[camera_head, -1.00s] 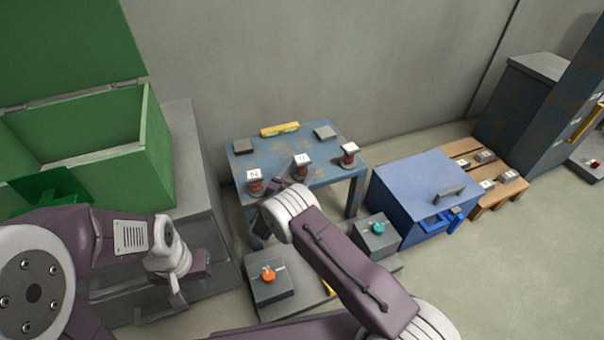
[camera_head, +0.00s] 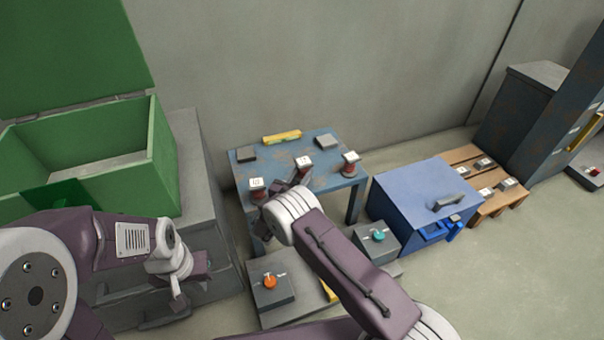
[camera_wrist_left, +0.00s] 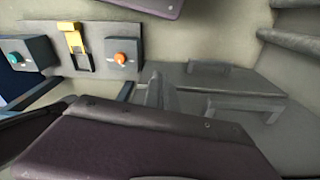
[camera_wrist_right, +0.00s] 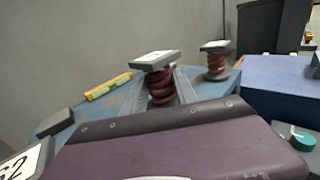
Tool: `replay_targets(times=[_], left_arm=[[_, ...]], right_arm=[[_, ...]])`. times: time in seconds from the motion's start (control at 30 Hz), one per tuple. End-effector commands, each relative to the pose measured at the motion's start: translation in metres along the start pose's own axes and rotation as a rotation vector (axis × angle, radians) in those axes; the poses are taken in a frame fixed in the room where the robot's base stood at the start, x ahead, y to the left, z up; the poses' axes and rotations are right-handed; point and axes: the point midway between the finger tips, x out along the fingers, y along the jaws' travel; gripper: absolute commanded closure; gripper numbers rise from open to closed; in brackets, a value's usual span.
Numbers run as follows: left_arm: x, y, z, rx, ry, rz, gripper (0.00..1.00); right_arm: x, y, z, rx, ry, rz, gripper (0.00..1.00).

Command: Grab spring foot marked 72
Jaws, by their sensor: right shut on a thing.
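Three spring feet, each a red-brown coil under a grey plate with a white label, stand on the blue table: left (camera_head: 257,188), middle (camera_head: 304,164) and right (camera_head: 350,163). My right gripper (camera_head: 292,182) is shut on the middle foot. In the right wrist view its fingers (camera_wrist_right: 160,93) flank the coil of that foot (camera_wrist_right: 161,82). The middle label is too small to read surely; the left foot's label (camera_wrist_right: 20,168) reads 62. The right foot shows behind (camera_wrist_right: 215,62). My left gripper (camera_wrist_left: 160,90) looks shut and empty, low beside the grey bench.
The blue table (camera_head: 325,180) also bears a yellow level (camera_head: 282,137) and grey blocks. An open green bin (camera_head: 160,160) is at left. A blue box (camera_head: 415,190) and a wooden pallet (camera_head: 500,205) stand at right. Grey switch boxes with orange (camera_head: 270,282) and teal (camera_head: 379,235) knobs are in front.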

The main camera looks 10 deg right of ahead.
Motion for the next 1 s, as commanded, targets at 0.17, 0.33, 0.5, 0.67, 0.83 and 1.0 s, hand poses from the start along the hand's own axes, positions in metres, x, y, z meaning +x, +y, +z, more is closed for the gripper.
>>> replay_targets(times=[0.17,0.33,0.5,0.67,0.83,1.0], left_arm=[[-0.042,0.001,-0.004,0.0,0.0,0.0,1.0],[-0.072,0.001,-0.007,0.0,0.0,0.0,1.0],[-0.09,0.002,-0.009,0.0,0.0,0.0,1.0],[-0.096,0.002,-0.01,0.0,0.0,0.0,1.0],[-0.095,0.002,-0.01,0.0,0.0,0.0,1.0],[-0.095,0.002,-0.01,0.0,0.0,0.0,1.0]], right_arm=[[-0.008,-0.025,0.039,-0.006,0.0,-0.002,1.0],[-0.021,-0.063,0.062,-0.005,0.001,-0.001,1.0],[-0.032,-0.095,0.078,-0.003,0.0,-0.001,1.0],[-0.036,-0.108,0.083,0.0,-0.001,0.0,1.0],[-0.037,-0.111,0.082,0.001,-0.001,0.0,1.0],[-0.037,-0.11,0.082,0.001,-0.002,0.001,1.0]])
